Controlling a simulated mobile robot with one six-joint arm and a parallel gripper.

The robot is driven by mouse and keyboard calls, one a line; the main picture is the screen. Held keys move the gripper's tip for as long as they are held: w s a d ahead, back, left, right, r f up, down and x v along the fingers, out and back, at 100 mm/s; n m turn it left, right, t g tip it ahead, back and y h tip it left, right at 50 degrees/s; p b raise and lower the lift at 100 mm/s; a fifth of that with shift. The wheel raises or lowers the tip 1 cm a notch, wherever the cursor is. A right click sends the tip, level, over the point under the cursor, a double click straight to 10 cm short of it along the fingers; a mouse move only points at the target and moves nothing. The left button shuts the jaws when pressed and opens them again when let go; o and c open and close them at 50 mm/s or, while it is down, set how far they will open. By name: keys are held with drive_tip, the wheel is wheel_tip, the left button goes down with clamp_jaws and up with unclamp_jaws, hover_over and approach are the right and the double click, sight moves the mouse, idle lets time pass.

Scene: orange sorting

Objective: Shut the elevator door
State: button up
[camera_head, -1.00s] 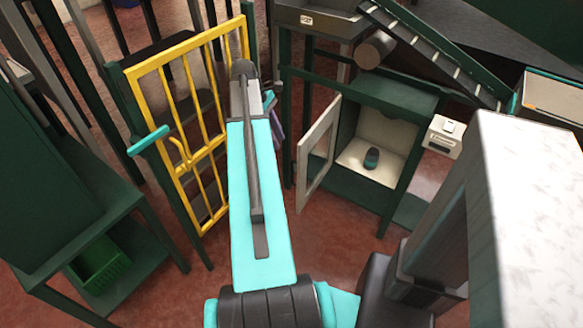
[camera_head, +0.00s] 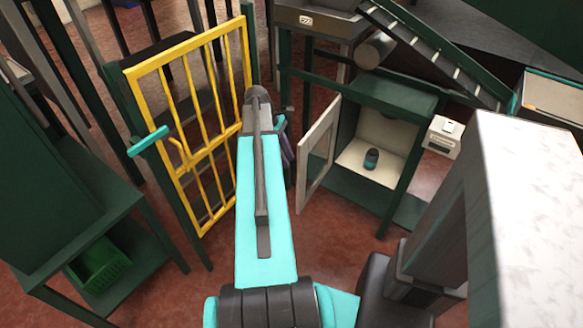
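A light grey framed door (camera_head: 302,172) with a see-through panel stands swung open on the left side of a dark green cabinet with a pale interior. I take it to be the elevator door. Inside the cabinet a small dark object with a teal part (camera_head: 371,158) sits on the pale floor. My arm reaches forward in the middle of the view, left of this door. My gripper (camera_head: 286,146) is mostly hidden behind my arm. Only a dark part shows, apart from the door in the picture, and its fingers cannot be made out.
A green table with a green crate (camera_head: 98,263) below is at the left. A control box (camera_head: 443,137) is right of the cabinet, under a sloping conveyor (camera_head: 432,50). Red floor lies between.

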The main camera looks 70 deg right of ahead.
hover_over(292, 181)
drive_tip(key=shift+w+d+f, duration=0.1)
drive_tip(key=shift+d+f, duration=0.05)
drive_tip(key=shift+f, duration=1.05)
drive_tip(key=shift+w+d+f, duration=0.1)
drive_tip(key=shift+d+f, duration=0.05)
drive_tip(key=shift+f, duration=1)
clamp_jaws()
drive_tip(key=shift+s+a, duration=0.1)
drive_tip(key=shift+a, duration=0.1)
drive_tip(key=shift+d, duration=0.1)
